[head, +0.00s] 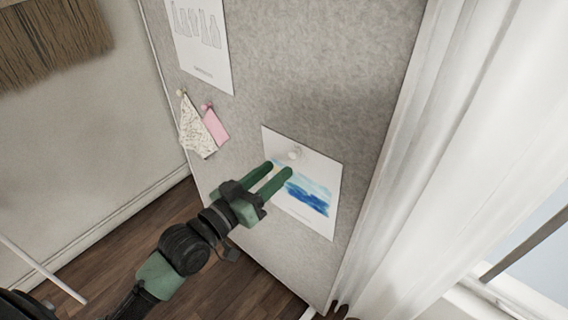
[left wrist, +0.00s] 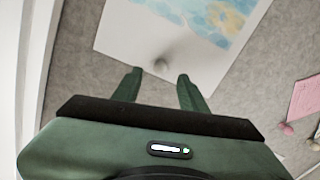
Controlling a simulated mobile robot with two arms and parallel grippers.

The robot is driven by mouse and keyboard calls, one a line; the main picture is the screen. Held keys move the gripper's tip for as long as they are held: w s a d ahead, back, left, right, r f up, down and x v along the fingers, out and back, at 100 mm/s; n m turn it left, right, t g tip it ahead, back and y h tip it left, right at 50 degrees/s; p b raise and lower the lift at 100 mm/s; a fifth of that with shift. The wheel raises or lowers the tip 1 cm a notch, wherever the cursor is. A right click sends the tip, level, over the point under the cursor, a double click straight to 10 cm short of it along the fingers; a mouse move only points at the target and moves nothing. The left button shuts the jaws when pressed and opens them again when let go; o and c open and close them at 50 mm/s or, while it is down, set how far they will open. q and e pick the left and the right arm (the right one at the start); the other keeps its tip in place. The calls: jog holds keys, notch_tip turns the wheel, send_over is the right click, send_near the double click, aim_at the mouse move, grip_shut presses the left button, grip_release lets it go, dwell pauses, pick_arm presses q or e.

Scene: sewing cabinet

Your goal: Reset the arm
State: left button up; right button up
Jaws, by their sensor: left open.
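My left gripper (head: 280,170) reaches in from the lower left in the head view, in front of a grey pinboard (head: 310,60). It is open, and nothing shows between its fingers. Its fingertips overlap a white sheet with a blue painting (head: 310,197) in the picture; I cannot tell whether they touch it. A pale round pin (head: 294,154) sits near the sheet's top edge, just beyond the fingertips. In the left wrist view, the open fingers (left wrist: 158,88) point toward the pin (left wrist: 161,67) and the sheet (left wrist: 130,35). My right gripper is not in view.
A sheet of outline drawings (head: 203,45) and pinned fabric swatches, one pink (head: 215,127), hang on the board's left part. A white curtain (head: 450,150) hangs close on the right. Wooden floor (head: 225,280) shows below. A bristly brown thing (head: 50,40) is at upper left.

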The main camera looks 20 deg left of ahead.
pick_arm(q)
jog(key=s+a+f+n+g+y, duration=0.1)
jog(key=a+f+g+y, duration=0.15)
jog(key=f, duration=0.85)
jog(key=a+f+g+y, duration=0.15)
jog(key=a+f, duration=0.25)
jog(key=f, duration=0.7)
jog(key=s+a+f+g+y, duration=0.1)
jog(key=s+f, duration=0.2)
jog(key=f, duration=0.3)
jog(key=s+a+f+g+p, duration=0.1)
jog(key=s+f, duration=0.1)
jog(key=f, duration=0.4)
jog(key=s+a+f+g+y, duration=0.1)
jog(key=s+f, duration=0.2)
jog(key=f, duration=0.3)
jog(key=s+f+m+g, duration=0.1)
jog(key=s+f+g, duration=0.1)
jog(key=s+f, duration=0.4)
jog(key=s+d+f+g+y, duration=0.1)
jog(key=s+f+g, duration=0.2)
jog(key=s+f, duration=0.4)
jog(key=s+f+m+g+p, duration=0.1)
jog(key=s+f+g, duration=0.2)
jog(key=s, duration=1.6)
notch_tip(320, 180, down, 4)
jog(key=shift+s+d+r+m, duration=0.2)
jog(key=shift+d+m, duration=0.1)
jog(key=shift+d, duration=0.05)
